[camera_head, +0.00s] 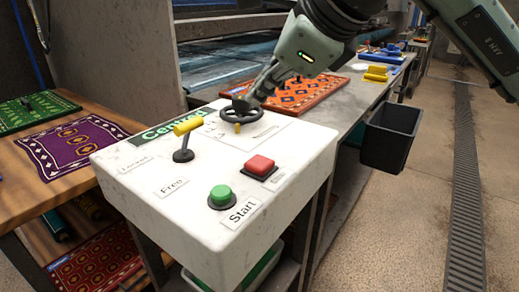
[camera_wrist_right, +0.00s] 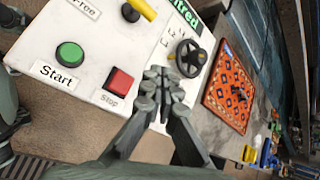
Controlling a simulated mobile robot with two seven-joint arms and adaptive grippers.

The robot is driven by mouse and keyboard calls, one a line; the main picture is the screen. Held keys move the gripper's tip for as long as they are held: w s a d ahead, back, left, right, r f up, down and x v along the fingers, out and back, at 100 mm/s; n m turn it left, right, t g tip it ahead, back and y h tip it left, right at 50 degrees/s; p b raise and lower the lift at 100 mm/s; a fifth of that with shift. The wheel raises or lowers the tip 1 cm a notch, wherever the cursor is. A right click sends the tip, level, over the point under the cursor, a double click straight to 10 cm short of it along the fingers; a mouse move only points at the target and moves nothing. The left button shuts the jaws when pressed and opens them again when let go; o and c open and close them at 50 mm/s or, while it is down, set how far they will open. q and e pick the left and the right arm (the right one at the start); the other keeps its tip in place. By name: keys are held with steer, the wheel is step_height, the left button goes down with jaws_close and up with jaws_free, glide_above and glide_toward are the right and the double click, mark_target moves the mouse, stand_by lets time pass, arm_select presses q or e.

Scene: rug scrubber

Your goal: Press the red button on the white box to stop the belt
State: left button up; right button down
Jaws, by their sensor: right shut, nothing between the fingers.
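The white control box (camera_head: 130,185) stands in the middle of the head view. The square red button (camera_head: 260,165) sits on its top in a dark base, near the right front edge. It also shows in the right wrist view (camera_wrist_right: 118,82), with a "Stop" label beside it. My right gripper (camera_head: 247,102) reaches in from the upper right, shut and empty, its fingertips by the black handwheel at the back of the box. In the right wrist view the closed fingertips (camera_wrist_right: 158,80) appear right of the red button, apart from it. My left gripper is not in view.
A green button (camera_head: 221,195) labelled Start is left of the red one. A yellow-handled lever (camera_head: 186,135) and the black handwheel (camera_head: 242,114) rise from the box. A patterned orange rug (camera_head: 310,95) lies behind; a dark bin (camera_head: 390,137) is at right.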

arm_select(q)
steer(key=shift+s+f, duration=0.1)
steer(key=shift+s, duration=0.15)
arm_select(e)
steer(key=shift+d+r, duration=0.15)
steer(key=b, duration=0.2)
glide_above(262, 163)
step_height(262, 163, down, 7)
steer(key=shift+r, duration=0.2)
step_height(262, 163, down, 2)
steer(key=b, duration=0.2)
steer(key=shift+b, duration=0.35)
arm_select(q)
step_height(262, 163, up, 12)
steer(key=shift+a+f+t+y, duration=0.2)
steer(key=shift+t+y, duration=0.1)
arm_select(e)
steer(key=shift+f, duration=0.1)
arm_select(q)
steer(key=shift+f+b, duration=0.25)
steer(key=shift+b, duration=0.1)
arm_select(e)
steer(key=shift+f, duration=0.15)
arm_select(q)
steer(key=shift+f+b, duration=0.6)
arm_select(e)
steer(key=shift+f, duration=0.3)
